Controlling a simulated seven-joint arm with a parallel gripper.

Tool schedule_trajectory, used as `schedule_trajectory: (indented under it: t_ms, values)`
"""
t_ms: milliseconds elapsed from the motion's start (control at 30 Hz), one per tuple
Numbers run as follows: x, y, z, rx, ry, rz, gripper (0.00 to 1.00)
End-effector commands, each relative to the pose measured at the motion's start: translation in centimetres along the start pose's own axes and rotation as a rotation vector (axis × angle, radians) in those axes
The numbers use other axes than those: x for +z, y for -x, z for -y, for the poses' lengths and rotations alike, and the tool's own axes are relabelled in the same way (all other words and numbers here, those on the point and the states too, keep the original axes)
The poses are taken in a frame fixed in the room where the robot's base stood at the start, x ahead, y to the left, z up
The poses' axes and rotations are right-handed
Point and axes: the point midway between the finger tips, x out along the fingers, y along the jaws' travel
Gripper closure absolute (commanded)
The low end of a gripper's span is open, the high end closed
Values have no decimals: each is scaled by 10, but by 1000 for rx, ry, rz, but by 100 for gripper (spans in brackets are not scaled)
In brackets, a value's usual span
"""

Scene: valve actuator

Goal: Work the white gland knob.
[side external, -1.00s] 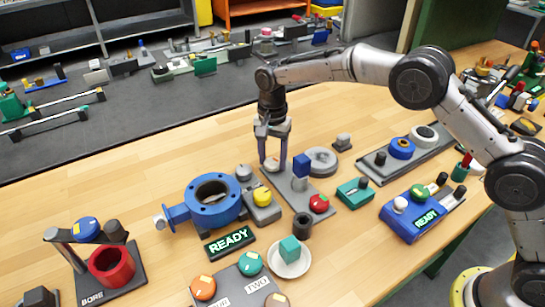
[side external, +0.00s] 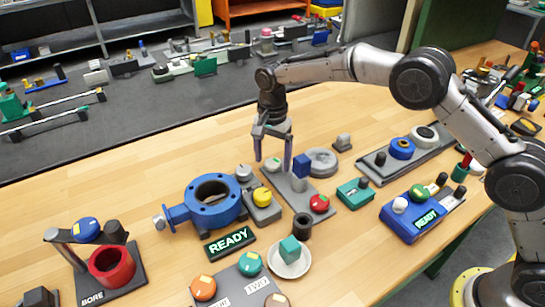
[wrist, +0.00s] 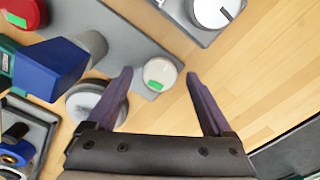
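The white knob (wrist: 156,70) with a green mark sits at the end of a grey plate (wrist: 128,38). In the wrist view it lies between my fingertips, with a gap on each side. In the side view the white knob (side external: 272,164) shows small between the fingers at the plate's far end. My gripper (side external: 272,167) is open and points down over it. It also shows open in the wrist view (wrist: 158,75), with nothing held. How far the fingertips are above the plate is hard to tell.
The same plate carries a blue block (side external: 302,166) and a red knob (side external: 319,204). A grey round part (side external: 321,160) lies close on the right. A yellow-knobbed box (side external: 262,196) and a blue flanged ring (side external: 213,210) stand left. Bare wood lies behind the gripper.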

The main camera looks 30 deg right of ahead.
Motion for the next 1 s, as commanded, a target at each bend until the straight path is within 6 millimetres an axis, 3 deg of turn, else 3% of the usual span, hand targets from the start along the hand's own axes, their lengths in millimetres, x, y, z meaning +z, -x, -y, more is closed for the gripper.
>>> schedule_trajectory:
  t_ms: [233, 367, 800, 1000]
  values:
    - [0, 0, 0, 2, 0, 1, 15]
    - [0, 10, 0, 0, 0, 0, 15]
    - [0, 98, 1, -3, 0, 0, 15]
    - [0, 127, 1, -2, 0, 0, 15]
